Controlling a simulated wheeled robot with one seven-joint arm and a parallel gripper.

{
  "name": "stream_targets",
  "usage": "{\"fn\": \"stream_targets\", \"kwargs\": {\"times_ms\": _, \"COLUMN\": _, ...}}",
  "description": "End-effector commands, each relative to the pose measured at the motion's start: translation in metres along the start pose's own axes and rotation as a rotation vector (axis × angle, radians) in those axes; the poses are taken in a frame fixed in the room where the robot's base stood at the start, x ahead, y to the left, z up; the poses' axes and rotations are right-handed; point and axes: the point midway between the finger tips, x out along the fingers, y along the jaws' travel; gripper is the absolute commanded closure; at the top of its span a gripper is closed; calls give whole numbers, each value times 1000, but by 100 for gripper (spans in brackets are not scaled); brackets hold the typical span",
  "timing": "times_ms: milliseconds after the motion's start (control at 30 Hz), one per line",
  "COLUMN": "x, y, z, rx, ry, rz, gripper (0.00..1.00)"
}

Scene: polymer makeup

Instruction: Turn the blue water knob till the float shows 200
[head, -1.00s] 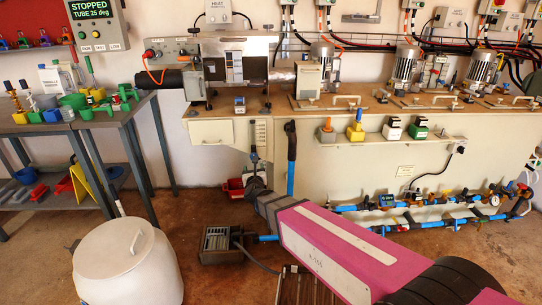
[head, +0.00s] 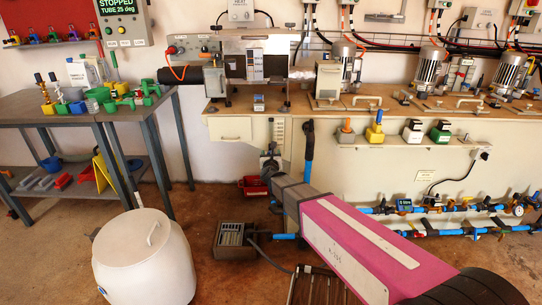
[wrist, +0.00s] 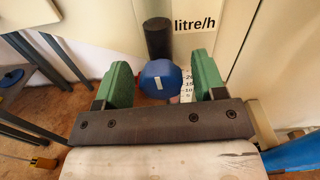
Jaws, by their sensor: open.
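The blue water knob (wrist: 161,82) is round with a pale mark on its face. In the wrist view it sits between the two green fingers of my gripper (wrist: 160,70), with a gap on each side. The gripper is open. A white scale (wrist: 188,85) with small numbers shows partly behind the knob and the right finger, below a "litre/h" label (wrist: 195,25). The float cannot be made out. In the head view my gripper (head: 270,160) is at the foot of the pale flow meter (head: 280,131) on the bench front; the knob is hidden there.
A black cylinder (wrist: 158,38) stands just beyond the knob. A blue pipe with a black upper part (head: 309,145) rises right of the meter. A red bin (head: 253,186) and a grey box (head: 232,238) are on the floor nearby. A white drum (head: 140,265) stands left.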

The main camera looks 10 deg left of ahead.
Motion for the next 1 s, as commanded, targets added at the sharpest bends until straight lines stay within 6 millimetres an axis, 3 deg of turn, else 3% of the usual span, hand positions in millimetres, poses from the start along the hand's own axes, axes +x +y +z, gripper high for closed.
{"fn": "stream_targets", "kwargs": {"times_ms": 233, "x": 1, "y": 0, "z": 0, "rx": 0, "ry": 0, "rz": 0, "gripper": 36}}
{"fn": "stream_targets", "kwargs": {"times_ms": 400, "x": 1, "y": 0, "z": 0, "rx": 0, "ry": 0, "rz": 0, "gripper": 84}}
{"fn": "stream_targets", "kwargs": {"times_ms": 767, "x": 1, "y": 0, "z": 0, "rx": -39, "ry": 0, "rz": 0, "gripper": 84}}
{"fn": "stream_targets", "kwargs": {"times_ms": 1000, "x": 1, "y": 0, "z": 0, "rx": -177, "ry": 0, "rz": 0, "gripper": 84}}
